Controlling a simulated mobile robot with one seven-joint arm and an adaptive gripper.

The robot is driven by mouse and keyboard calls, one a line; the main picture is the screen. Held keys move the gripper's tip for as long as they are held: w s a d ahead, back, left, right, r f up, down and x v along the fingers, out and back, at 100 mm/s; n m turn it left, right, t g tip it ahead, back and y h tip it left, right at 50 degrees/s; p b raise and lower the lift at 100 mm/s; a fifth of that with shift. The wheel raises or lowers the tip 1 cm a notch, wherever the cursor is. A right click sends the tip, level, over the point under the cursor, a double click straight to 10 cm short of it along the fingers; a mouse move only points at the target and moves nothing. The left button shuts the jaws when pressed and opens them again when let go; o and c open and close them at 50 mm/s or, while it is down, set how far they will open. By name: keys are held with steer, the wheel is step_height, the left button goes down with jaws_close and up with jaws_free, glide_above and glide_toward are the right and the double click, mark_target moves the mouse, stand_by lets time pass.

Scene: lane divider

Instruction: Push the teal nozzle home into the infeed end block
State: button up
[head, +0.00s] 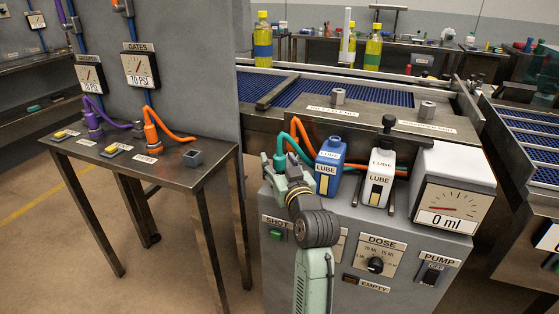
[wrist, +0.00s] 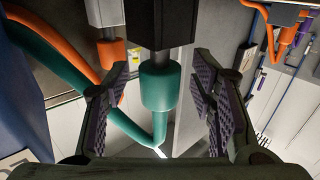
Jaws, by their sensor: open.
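The teal nozzle (wrist: 160,87) is a thick teal sleeve in the middle of the wrist view. Its grey stem runs up to a dark block (wrist: 145,25), which looks like the infeed end block; I cannot tell how deep the stem sits. My gripper (wrist: 161,100) is open, with one ribbed finger pad on each side of the sleeve and a visible gap on both sides. The teal hose (wrist: 70,75) curves away below the nozzle. In the head view my gripper (head: 281,165) is beside the teal hose (head: 297,128), in front of the bench wall; the nozzle is hidden there.
An orange hose (wrist: 45,35) runs close beside the teal one. A blue lube bottle (head: 328,172) and a white lube bottle (head: 378,182) stand right of my gripper on the grey dosing cabinet (head: 340,265). A gauge reading 0 ml (head: 452,195) stands further right.

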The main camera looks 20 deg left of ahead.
steer(key=shift+c, duration=0.5)
jaws_close()
steer(key=shift+r, duration=0.1)
